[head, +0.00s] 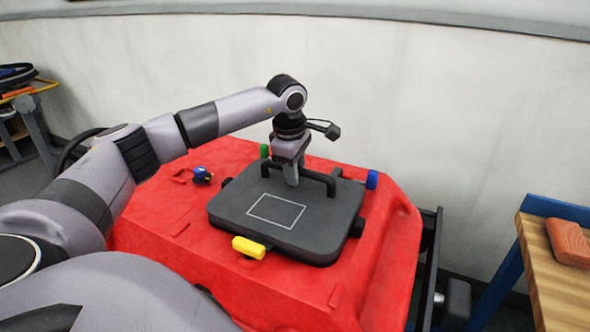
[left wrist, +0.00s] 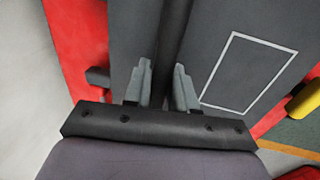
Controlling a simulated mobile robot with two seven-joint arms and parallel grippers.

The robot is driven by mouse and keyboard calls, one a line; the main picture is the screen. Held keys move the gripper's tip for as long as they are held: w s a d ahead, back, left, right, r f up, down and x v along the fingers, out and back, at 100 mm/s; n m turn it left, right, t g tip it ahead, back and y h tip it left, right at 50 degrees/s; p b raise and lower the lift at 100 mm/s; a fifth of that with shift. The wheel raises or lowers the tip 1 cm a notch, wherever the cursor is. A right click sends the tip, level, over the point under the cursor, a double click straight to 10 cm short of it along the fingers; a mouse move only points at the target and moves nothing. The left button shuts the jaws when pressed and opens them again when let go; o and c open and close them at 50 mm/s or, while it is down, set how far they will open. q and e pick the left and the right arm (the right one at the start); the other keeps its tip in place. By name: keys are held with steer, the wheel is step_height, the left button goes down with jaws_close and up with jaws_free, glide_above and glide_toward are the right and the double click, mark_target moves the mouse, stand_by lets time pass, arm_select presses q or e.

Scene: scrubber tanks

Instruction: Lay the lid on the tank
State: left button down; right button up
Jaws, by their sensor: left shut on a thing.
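The lid (head: 249,224) is a dark grey rounded slab with a white rectangle outline and a black bar handle (head: 322,178). It lies over the middle of the red tank (head: 160,231); I cannot tell whether it is seated or slightly above. My left gripper (head: 292,180) points down at the handle and is shut on it. In the left wrist view the two fingers (left wrist: 164,88) stand on either side of the handle bar, and the lid's grey top (left wrist: 222,45) fills the middle. My right gripper is not in view.
Around the lid on the tank are a yellow block (head: 249,247), a blue one (head: 372,179), a green one (head: 264,150) and a small blue-and-black piece (head: 202,175). A wooden bench (head: 560,290) with an orange-brown block (head: 568,242) stands at right. A pale wall rises behind.

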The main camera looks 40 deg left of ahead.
arm_select(q)
steer(key=shift+r+p, duration=0.15)
steer(key=shift+p, duration=0.15)
stand_by(0.5)
steer(key=shift+c, duration=1.8)
jaws_free()
steer(key=shift+s+d+r+p, duration=0.1)
steer(key=shift+s+r+p, duration=0.15)
steer(key=shift+r+p, duration=0.8)
steer(key=shift+s+d+r+p, duration=0.1)
steer(key=shift+s+r+p, duration=0.1)
steer(key=shift+r+p, duration=0.8)
steer(key=shift+r, duration=0.2)
steer(key=shift+r+p, duration=2)
steer(key=shift+r, duration=0.4)
